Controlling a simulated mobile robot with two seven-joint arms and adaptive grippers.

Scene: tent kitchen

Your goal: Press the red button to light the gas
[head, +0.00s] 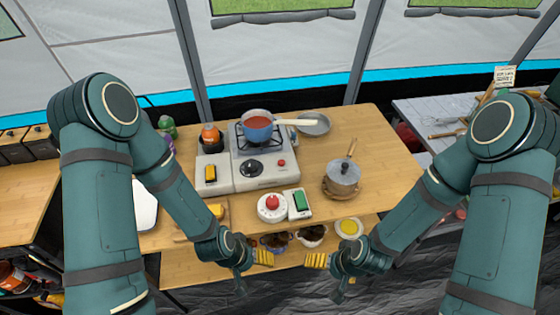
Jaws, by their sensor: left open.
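The gas stove (262,178) is a light grey unit on the wooden table, with a black knob (251,167) and a small red button (281,162) on its front panel. A blue pot (257,134) with red contents sits on its burner. A larger red button (272,202) tops a round white device in front of the stove. My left gripper (264,258) is open at the table's front edge, below and apart from both red buttons. My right gripper (316,260) is to its right, apart from everything I can make out; its jaw opening is unclear. No flame is visible.
A white device with a green top (299,202) stands beside the round one. Bowls, including a yellow-filled one (349,228), line the front. The table's right part is clear.

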